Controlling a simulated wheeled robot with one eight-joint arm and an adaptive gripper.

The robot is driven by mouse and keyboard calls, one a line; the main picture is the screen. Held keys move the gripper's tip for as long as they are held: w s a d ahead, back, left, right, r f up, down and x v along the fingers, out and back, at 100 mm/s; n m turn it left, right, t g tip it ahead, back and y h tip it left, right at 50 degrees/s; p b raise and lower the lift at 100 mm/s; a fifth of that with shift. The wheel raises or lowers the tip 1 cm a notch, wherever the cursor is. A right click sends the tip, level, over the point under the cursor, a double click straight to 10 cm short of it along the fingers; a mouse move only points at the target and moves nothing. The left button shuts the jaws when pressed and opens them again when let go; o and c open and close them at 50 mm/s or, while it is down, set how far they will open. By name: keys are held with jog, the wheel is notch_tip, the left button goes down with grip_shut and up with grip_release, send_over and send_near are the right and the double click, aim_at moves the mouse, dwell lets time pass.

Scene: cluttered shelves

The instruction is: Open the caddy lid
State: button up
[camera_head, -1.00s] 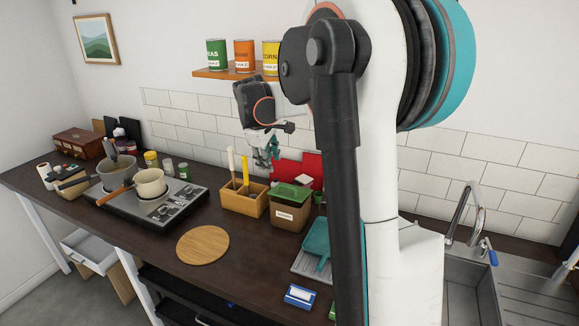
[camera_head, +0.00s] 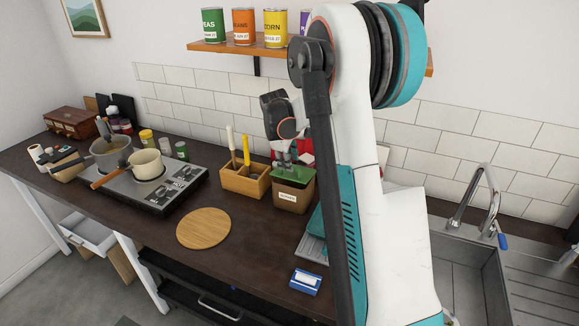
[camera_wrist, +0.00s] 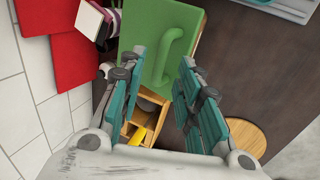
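The caddy (camera_head: 290,197) is a brown box with a white label and a green lid (camera_head: 301,176). It stands on the dark counter, right of the wooden utensil box, and its lid looks closed. In the wrist view the green lid (camera_wrist: 153,28) has a raised green handle (camera_wrist: 174,58) along it. My gripper (camera_wrist: 160,72) is open, its two teal fingers spread apart with the handle showing between and just beyond the tips. Contact cannot be made out. In the head view my gripper (camera_head: 284,164) is just above the lid and hides part of it.
The utensil box (camera_head: 243,183) with upright tools stands close on the left of the caddy. A red item (camera_wrist: 75,55) and a pale block (camera_wrist: 89,20) are close beside the lid. The can shelf (camera_head: 222,47) is above. The counter around the round board (camera_head: 204,228) is clear.

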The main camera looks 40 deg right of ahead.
aim_at(295, 168)
jog(key=shift+x, duration=1.3)
jog(key=shift+s, duration=0.1)
jog(key=shift+c, duration=0.5)
grip_shut()
jog(key=shift+r, duration=0.1)
